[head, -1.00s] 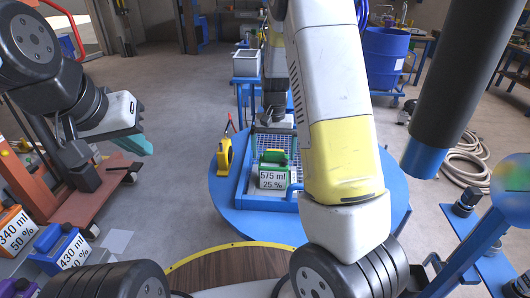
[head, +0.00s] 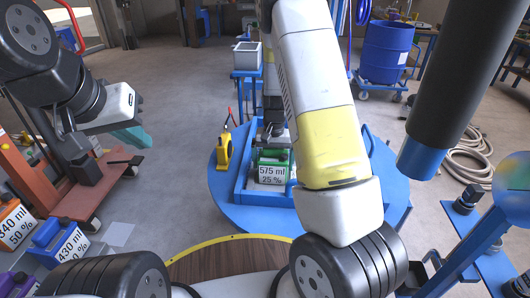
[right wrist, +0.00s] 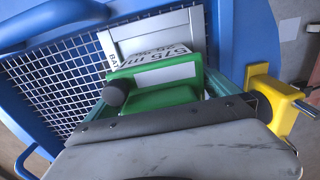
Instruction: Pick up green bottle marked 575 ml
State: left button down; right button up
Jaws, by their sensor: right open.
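The green bottle (head: 271,173), with a white label reading 575 ml and 25 %, stands in the blue tray on the round blue table. It also shows in the right wrist view (right wrist: 165,88), its green top close in front of my right gripper (right wrist: 165,95). The teal fingers there are open, one on each side of the bottle's top; contact cannot be told. In the head view my right gripper (head: 274,143) is just above and behind the bottle, partly hidden. My left gripper (head: 133,137) hangs at the left, away from the table; its opening cannot be made out.
A yellow object (head: 224,152) stands on the table left of the blue tray (head: 241,186). An orange 340 ml bottle (head: 14,226) and a blue 430 ml bottle (head: 64,246) are at the lower left. A dark column with a blue end (head: 416,160) hangs at the right.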

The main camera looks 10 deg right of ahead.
jog(key=c, duration=1.3)
